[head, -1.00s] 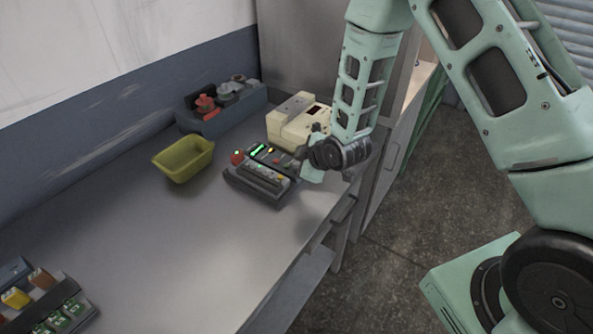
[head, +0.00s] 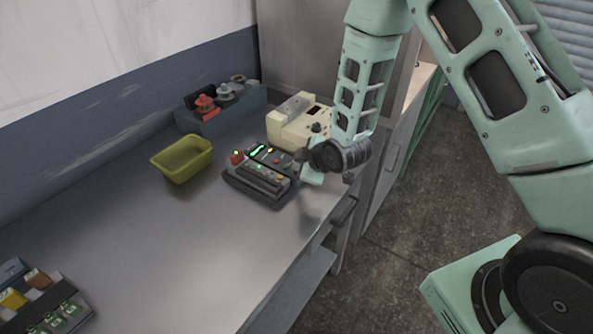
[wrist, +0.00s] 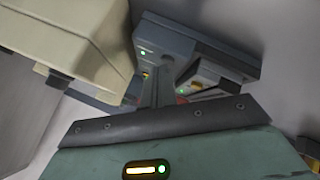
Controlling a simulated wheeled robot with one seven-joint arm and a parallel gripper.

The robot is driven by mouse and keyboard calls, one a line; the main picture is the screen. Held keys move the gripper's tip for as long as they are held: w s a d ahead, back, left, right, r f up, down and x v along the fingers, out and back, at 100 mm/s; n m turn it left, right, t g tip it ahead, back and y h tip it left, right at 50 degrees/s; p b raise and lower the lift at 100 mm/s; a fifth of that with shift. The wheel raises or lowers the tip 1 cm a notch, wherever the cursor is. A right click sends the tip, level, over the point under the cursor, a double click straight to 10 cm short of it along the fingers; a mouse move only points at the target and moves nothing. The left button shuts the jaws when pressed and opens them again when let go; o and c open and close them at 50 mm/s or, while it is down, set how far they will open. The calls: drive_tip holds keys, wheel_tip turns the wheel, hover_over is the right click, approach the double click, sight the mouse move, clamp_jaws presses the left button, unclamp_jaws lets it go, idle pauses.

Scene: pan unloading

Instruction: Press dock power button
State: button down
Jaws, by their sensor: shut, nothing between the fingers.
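The dock (head: 245,191) is a dark grey unit on the bench with small green, yellow and red lights or buttons and a red knob at its left back corner. It also shows in the wrist view (wrist: 205,48), with a green light near the fingertips. My gripper (head: 301,156) is shut and empty, at the dock's right side in the head view. In the wrist view the closed fingers (wrist: 166,66) overlap the dock's face. I cannot tell whether they touch it. Which button is the power button is not clear, and the fingers hide part of the panel.
A cream machine (head: 287,128) stands just behind the dock, close to my gripper. A yellow-green bin (head: 183,160) is to the left. A dark rack with red and grey parts (head: 219,116) is at the back, and a tray (head: 62,303) at front left. The middle bench is clear.

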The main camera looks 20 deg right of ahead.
drive_tip(key=shift+r+p, duration=0.5)
drive_tip(key=shift+r, duration=0.4)
wheel_tip(320, 180, up, 6)
drive_tip(key=p, duration=0.3)
idle(0.3)
idle(0.4)
drive_tip(key=s+a+r+m+g+b, duration=0.1)
drive_tip(key=s+a+r+g+b, duration=0.15)
drive_tip(key=s, duration=0.45)
drive_tip(key=s+a+r+m+g+b, duration=0.1)
drive_tip(key=s+a+r+g, duration=0.15)
drive_tip(key=s, duration=0.55)
drive_tip(key=s+a+r+m+g+b, duration=0.2)
drive_tip(key=s+a, duration=0.2)
drive_tip(key=s, duration=0.3)
drive_tip(key=s+d+r+g+h+b, duration=0.1)
drive_tip(key=s+d+h, duration=0.1)
drive_tip(key=s, duration=0.8)
drive_tip(key=shift+s+r+m+g, duration=0.25)
drive_tip(key=shift+r+m+g, duration=0.1)
drive_tip(key=shift+m+g, duration=0.05)
